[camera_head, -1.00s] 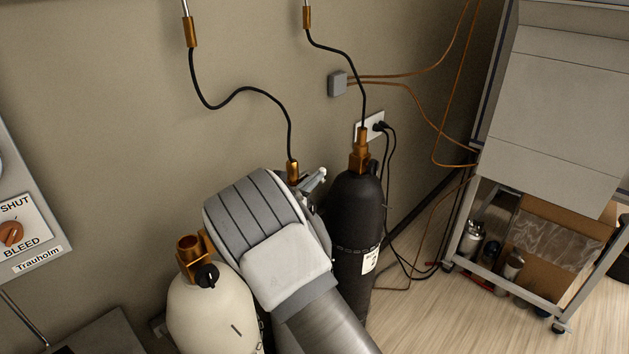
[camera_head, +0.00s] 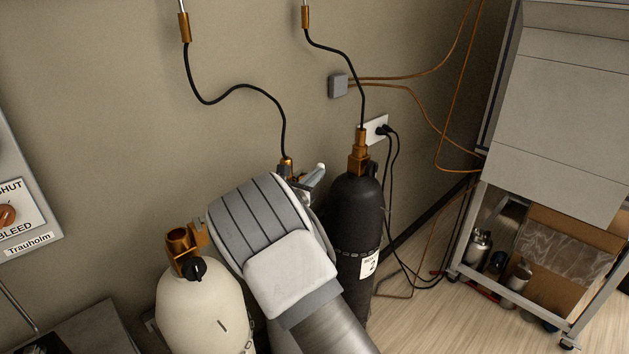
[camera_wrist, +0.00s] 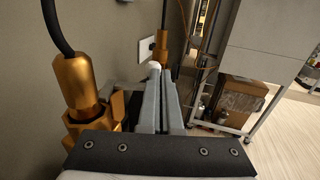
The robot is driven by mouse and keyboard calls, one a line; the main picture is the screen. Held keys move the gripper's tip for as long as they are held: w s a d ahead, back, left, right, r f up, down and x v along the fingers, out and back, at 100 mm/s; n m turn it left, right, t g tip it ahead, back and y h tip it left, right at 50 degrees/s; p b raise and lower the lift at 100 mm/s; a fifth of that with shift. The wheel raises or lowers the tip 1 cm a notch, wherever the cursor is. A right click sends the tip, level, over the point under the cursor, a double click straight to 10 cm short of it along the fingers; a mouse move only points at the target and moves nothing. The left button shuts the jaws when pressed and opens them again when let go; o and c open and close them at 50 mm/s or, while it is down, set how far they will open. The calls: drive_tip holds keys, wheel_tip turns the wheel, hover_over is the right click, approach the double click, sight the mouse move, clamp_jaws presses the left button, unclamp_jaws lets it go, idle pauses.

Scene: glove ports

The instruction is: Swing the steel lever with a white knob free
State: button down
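The lever's white knob (camera_head: 320,168) shows just past the fingertips of my gripper (camera_head: 312,180), beside the brass fitting (camera_head: 286,168) on the middle cylinder. In the wrist view the knob (camera_wrist: 153,68) sits at the far end of the left finger, and the brass fitting (camera_wrist: 78,85) stands to the left. The two grey fingers of my gripper (camera_wrist: 162,82) lie side by side with only a thin dark gap, and nothing clear is between them. The steel bar of the lever is mostly hidden by the fingers and wrist. Whether finger and knob touch is unclear.
A black cylinder (camera_head: 355,215) with a brass valve stands close on the right. A cream cylinder (camera_head: 200,310) stands on the left. Black hoses (camera_head: 240,90) run up the wall. A wheeled frame (camera_head: 455,240) stands at right, with bare floor before it.

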drive_tip(key=b+x, duration=0.4)
drive_tip(key=x, duration=0.1)
drive_tip(key=shift+w+d, duration=0.1)
drive_tip(key=shift+d, duration=0.35)
idle(1.4)
